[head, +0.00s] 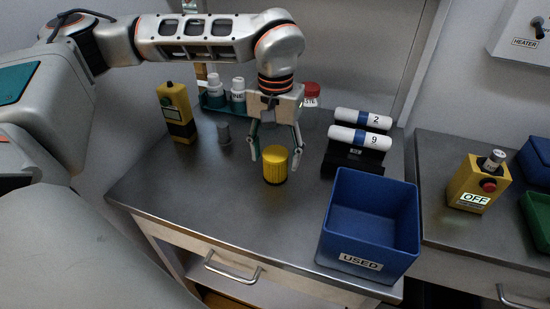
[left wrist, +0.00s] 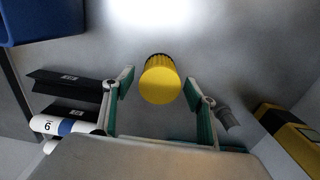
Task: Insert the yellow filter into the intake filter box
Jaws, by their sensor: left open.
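The yellow filter (head: 275,167) is a ribbed yellow cylinder standing upright on the grey metal counter. It also shows in the left wrist view (left wrist: 160,82), with a dark rim at its far end. My left gripper (head: 275,162) comes down over it from above, open. In the left wrist view the fingertips of my left gripper (left wrist: 159,82) are on either side of the filter, with a gap on both sides. No clearly recognizable intake filter box shows in either view. My right gripper is not in view.
A blue bin (head: 345,262) labelled USED stands at the front right. Behind it, a black rack (head: 352,158) holds white cylinders. Bottles (head: 238,95), a small grey cylinder (head: 223,133) and a yellow-black device (head: 177,112) are behind left. A yellow OFF box (head: 465,190) is right.

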